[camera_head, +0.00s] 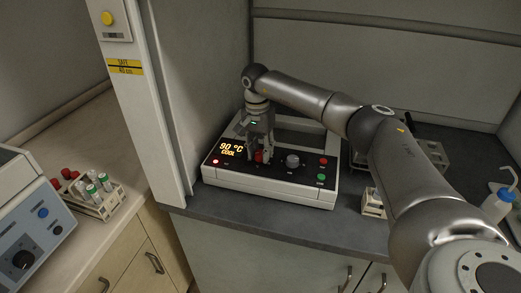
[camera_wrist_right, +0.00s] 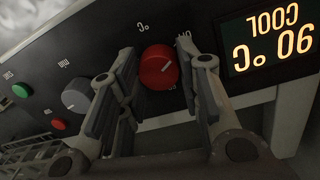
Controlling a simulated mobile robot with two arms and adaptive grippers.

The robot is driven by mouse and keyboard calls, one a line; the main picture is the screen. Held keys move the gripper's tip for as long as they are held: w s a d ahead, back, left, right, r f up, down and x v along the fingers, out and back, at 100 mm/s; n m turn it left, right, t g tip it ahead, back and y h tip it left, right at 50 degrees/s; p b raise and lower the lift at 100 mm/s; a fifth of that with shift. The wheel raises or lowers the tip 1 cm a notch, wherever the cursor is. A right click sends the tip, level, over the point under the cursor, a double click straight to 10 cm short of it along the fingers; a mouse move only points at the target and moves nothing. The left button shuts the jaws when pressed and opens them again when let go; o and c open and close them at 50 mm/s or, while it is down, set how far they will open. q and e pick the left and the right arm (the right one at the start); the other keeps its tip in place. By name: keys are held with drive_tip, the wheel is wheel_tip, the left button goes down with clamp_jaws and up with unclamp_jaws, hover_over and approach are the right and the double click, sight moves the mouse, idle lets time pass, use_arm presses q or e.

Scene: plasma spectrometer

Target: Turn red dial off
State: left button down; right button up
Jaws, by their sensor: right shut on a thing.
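The red dial (camera_head: 262,157) is on the front panel of a white and black instrument (camera_head: 268,190), between the display and a grey knob. The display (camera_head: 231,149) reads 90 °C COOL. My left gripper is not in view.
A grey knob (camera_head: 292,160) and red (camera_head: 323,162) and green buttons (camera_head: 321,177) sit right of the dial. A white pillar (camera_head: 160,90) stands close on the left. A tube rack (camera_head: 97,203) is farther left. A wash bottle (camera_head: 497,205) stands at the far right.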

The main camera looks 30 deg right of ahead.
sight(258, 151)
drive_tip(key=shift+r, duration=0.15)
drive_tip(key=o, duration=1)
wheel_tip(258, 151, up, 12)
drive_tip(key=shift+w+a, duration=0.15)
drive_tip(key=shift+w, duration=0.2)
idle(0.4)
